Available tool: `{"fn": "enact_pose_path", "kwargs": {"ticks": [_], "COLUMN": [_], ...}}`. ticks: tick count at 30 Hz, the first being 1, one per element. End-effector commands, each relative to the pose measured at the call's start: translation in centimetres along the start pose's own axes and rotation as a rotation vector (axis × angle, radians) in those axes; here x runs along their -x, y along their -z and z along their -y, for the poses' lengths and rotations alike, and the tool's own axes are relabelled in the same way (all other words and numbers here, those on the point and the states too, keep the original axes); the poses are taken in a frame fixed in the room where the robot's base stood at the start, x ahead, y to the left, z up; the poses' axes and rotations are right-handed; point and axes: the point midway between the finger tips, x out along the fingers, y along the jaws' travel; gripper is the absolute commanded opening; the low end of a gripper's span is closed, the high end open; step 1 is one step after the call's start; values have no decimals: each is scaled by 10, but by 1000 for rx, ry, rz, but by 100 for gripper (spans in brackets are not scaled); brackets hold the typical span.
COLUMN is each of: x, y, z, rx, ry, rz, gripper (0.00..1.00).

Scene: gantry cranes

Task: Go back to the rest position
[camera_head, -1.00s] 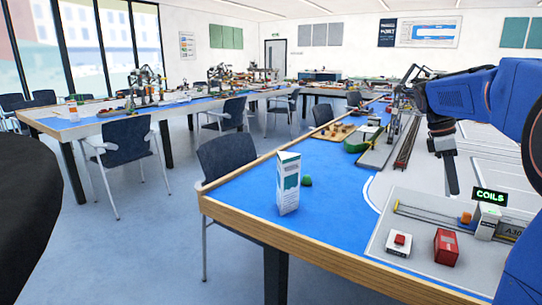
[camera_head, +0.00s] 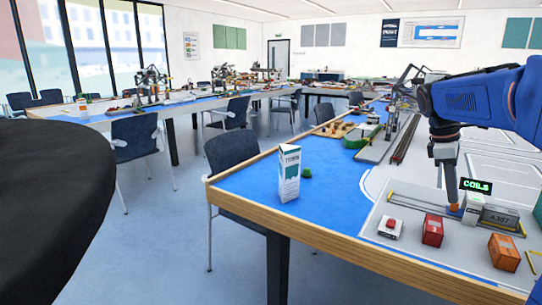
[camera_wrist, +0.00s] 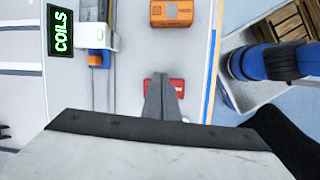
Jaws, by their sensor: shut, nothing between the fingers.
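My gripper (camera_head: 453,204) hangs from the blue arm at the right of the head view, pointing down over the crane table. Its fingers are together and empty. In the wrist view, my gripper (camera_wrist: 161,88) shows its fingers in front of the red container (camera_wrist: 178,84), hiding part of it. I cannot tell the height of the gap. In the head view, the red container (camera_head: 432,229) stands on the grey board, with an orange container (camera_head: 504,253) to its right. The wrist view also shows the orange container (camera_wrist: 171,13).
A green-lit COILS sign (camera_head: 477,186) and a grey container (camera_head: 499,215) stand near my gripper. A red button box (camera_head: 391,227) sits left of the red container.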

Motion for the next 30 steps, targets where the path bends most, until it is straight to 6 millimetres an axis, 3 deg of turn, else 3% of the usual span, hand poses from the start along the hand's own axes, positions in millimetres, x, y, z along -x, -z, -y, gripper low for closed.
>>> {"fn": "enact_pose_path", "kwargs": {"ticks": [8, 13, 23, 30], "x": [-3, -11, -45, -80], "y": [8, 16, 28, 35], "z": [54, 104, 200, 264], "rx": [-126, -258, -527, -722], "ry": [-45, -75, -78, -37], "rz": [-83, -175, -369, -511], "gripper": [0, 0, 0, 0]}}
